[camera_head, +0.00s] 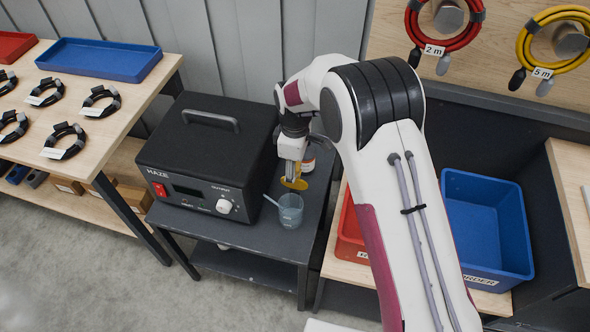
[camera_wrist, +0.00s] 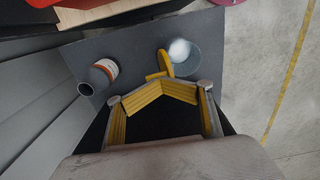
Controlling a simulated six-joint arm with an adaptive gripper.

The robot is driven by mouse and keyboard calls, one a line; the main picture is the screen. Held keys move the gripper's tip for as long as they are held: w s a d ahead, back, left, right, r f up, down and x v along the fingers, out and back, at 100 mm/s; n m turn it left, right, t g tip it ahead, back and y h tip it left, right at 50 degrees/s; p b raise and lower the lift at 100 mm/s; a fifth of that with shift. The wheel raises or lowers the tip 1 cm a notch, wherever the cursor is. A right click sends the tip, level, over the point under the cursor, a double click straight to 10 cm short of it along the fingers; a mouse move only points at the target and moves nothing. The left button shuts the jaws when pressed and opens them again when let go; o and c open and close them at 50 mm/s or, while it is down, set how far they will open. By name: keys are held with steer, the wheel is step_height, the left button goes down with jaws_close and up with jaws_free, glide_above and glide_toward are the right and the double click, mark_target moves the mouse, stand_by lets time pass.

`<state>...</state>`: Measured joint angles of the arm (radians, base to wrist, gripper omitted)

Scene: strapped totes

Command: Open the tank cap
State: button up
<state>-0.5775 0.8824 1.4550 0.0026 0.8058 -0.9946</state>
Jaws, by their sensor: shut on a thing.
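The black haze machine (camera_head: 205,150) stands on a dark grey table. My gripper (camera_head: 292,172) is at its right side, pointing down. A yellow piece (camera_head: 294,183), which looks like the tank cap, is at the fingertips. In the wrist view, the fingers of my gripper (camera_wrist: 160,82) come together at the near end of this yellow piece (camera_wrist: 166,64), shut on it. The piece appears to be beside the machine, over the table; I cannot tell whether it touches anything below. The fingers hide part of it, and no tank opening is visible.
A clear cup (camera_head: 290,210) with a stick stands close to the yellow piece, near the table's front edge. A white-and-orange bottle (camera_wrist: 102,73) stands on its other side. A blue bin (camera_head: 487,225) and a red bin (camera_head: 350,232) are to the right.

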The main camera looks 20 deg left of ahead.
steer(key=shift+s, duration=0.1)
steer(key=shift+r, duration=3.75)
